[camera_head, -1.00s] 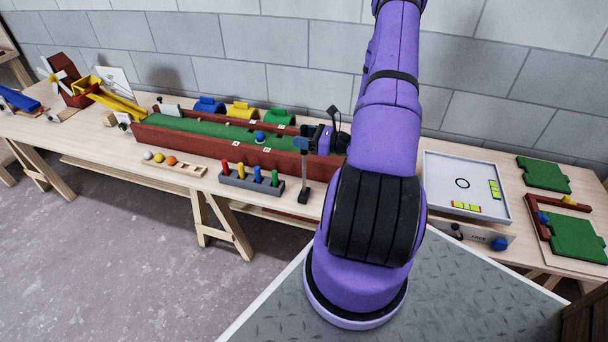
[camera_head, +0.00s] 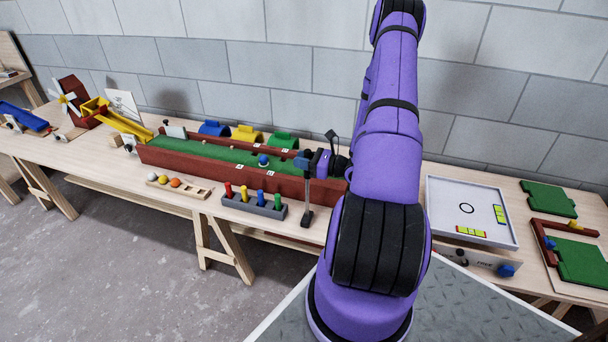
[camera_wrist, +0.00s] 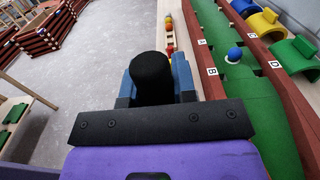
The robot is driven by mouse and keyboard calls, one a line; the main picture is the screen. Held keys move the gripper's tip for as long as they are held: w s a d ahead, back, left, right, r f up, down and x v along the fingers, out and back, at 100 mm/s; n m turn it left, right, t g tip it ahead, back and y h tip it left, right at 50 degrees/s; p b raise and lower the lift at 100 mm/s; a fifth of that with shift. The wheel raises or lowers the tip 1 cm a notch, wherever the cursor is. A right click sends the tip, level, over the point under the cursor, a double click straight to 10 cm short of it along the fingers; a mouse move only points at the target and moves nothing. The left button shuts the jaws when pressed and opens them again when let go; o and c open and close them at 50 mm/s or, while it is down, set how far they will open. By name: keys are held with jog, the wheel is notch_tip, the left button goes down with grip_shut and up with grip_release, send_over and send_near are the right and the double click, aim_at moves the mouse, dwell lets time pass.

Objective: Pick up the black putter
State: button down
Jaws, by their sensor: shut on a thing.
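The black putter (camera_head: 308,192) is upright in the head view, in front of the long red-walled green lane and right of the grey peg rack. My gripper (camera_head: 304,159) is shut on the upper part of its shaft. In the wrist view the round black end of the putter (camera_wrist: 152,75) shows between the blue fingers of my gripper (camera_wrist: 157,88). The putter's foot shows low over the bench; I cannot tell whether it touches the top.
The green lane (camera_head: 225,156) holds a blue ball (camera_head: 263,160). The grey rack (camera_head: 253,208) bears several coloured pegs. A slotted wooden strip with balls (camera_head: 187,188) lies left of it. A white tray (camera_head: 450,210) is at the right.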

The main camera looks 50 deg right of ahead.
jog(key=s+a+r, duration=0.2)
jog(key=s, duration=0.5)
jog(key=s+a+r, duration=0.2)
jog(key=s+r, duration=0.1)
jog(key=s, duration=0.5)
jog(key=shift+s+a, duration=0.15)
jog(key=shift+a, duration=0.25)
dwell(0.4)
